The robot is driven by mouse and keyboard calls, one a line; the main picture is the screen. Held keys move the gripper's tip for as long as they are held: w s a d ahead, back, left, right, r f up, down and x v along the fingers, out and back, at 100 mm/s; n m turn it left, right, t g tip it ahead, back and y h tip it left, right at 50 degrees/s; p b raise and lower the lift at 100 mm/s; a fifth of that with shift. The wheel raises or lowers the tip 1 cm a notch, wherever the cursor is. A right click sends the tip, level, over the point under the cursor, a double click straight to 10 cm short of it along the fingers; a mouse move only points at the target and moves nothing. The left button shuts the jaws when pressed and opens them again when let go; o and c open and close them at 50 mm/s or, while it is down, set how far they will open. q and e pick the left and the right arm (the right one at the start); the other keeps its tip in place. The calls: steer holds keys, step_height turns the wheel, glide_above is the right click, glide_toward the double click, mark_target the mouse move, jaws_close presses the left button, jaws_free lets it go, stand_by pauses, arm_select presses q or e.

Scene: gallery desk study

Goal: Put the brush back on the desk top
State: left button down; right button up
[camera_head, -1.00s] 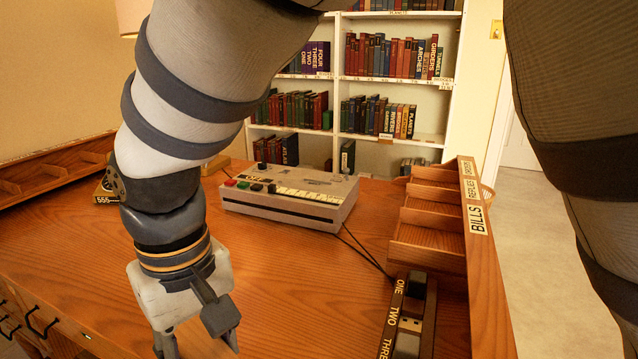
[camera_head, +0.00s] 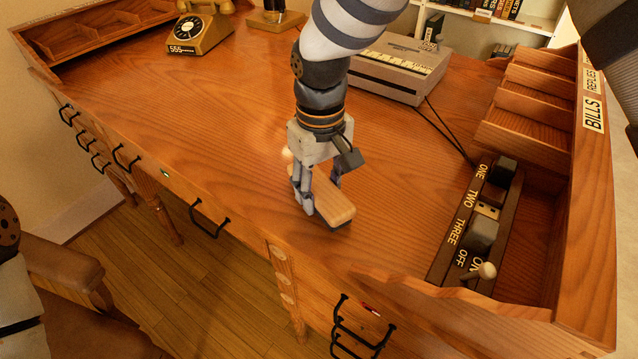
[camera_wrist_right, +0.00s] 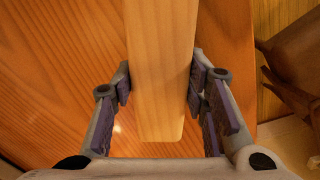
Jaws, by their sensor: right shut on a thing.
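The brush (camera_head: 338,208) has a pale wooden back and a dark underside. It is at the desk top (camera_head: 230,130), near the front edge. I cannot tell whether its underside touches the wood or hangs just above it. My right gripper (camera_head: 322,197) comes down from above and is shut on the brush, one finger on each long side. In the right wrist view the brush (camera_wrist_right: 160,70) lies lengthwise between the two finger pads. My left gripper is not in view.
A switch box (camera_head: 470,230) and the pigeonhole rack (camera_head: 530,100) stand at the right. A grey machine (camera_head: 395,70) is behind the arm, its cable trailing right. A telephone (camera_head: 203,27) is at the back left. The desk's middle and left are clear.

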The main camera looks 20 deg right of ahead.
mark_target(320, 186)
steer(key=shift+f, duration=0.15)
steer(key=o, duration=1.2)
step_height(320, 186, up, 12)
steer(key=shift+r+p, duration=0.2)
steer(key=shift+p, duration=0.3)
steer(key=shift+f, duration=0.1)
